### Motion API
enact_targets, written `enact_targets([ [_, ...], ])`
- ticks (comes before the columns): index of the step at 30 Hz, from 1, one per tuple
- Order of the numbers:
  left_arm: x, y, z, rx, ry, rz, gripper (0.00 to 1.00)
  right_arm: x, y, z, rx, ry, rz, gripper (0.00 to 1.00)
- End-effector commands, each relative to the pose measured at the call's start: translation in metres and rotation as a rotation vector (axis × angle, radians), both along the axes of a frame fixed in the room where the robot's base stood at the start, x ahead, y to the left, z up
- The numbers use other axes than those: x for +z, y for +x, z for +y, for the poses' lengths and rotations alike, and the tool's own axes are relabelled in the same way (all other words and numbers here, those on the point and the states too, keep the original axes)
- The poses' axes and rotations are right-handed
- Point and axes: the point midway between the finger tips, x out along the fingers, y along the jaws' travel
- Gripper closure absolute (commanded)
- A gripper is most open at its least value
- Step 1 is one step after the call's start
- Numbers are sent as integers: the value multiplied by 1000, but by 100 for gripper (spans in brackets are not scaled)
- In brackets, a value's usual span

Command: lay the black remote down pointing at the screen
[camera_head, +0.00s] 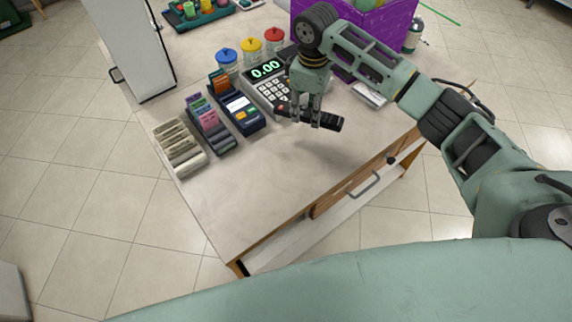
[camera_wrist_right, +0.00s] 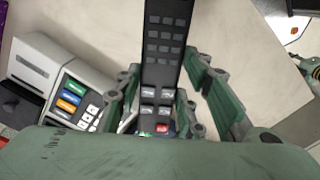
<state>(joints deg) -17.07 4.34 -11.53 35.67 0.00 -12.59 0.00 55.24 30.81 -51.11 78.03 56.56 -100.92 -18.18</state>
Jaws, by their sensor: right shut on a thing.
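The black remote (camera_head: 329,122) is held above the light counter (camera_head: 262,172). Its long side runs roughly left to right, and a small reddish spot shows near its left end. My right gripper (camera_head: 308,112) is shut on the remote, its fingers on both sides of the body. In the right wrist view the remote (camera_wrist_right: 166,38) stretches away from the gripper (camera_wrist_right: 162,98), with grey keys and a red button at the near end. A lit display reading 0.00 (camera_head: 266,69) is on the register behind the remote. I cannot tell which thing is the screen. My left gripper is out of view.
A card terminal (camera_head: 239,109), card holders (camera_head: 211,125) and a beige slotted tray (camera_head: 179,147) line the counter's left side. Lidded jars (camera_head: 251,52) and a purple crate (camera_head: 377,37) stand behind. The counter's front part is clear, with a drawer handle (camera_head: 363,187) below its edge.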

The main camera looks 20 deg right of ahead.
Motion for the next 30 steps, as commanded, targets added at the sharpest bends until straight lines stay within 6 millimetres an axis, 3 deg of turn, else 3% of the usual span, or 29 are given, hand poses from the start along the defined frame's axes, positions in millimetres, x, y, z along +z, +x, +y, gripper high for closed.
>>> enact_targets([
  [3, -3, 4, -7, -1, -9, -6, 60, 9, 18, -4, 73, 6, -6, 95],
  [6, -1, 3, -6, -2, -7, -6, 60, 9, 19, -1, 104, 8, -5, 95],
  [21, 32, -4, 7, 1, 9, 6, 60, -48, -52, 68, 109, 9, -3, 95],
  [30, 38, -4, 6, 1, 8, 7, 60, -74, -62, 77, 104, 7, -2, 95],
])
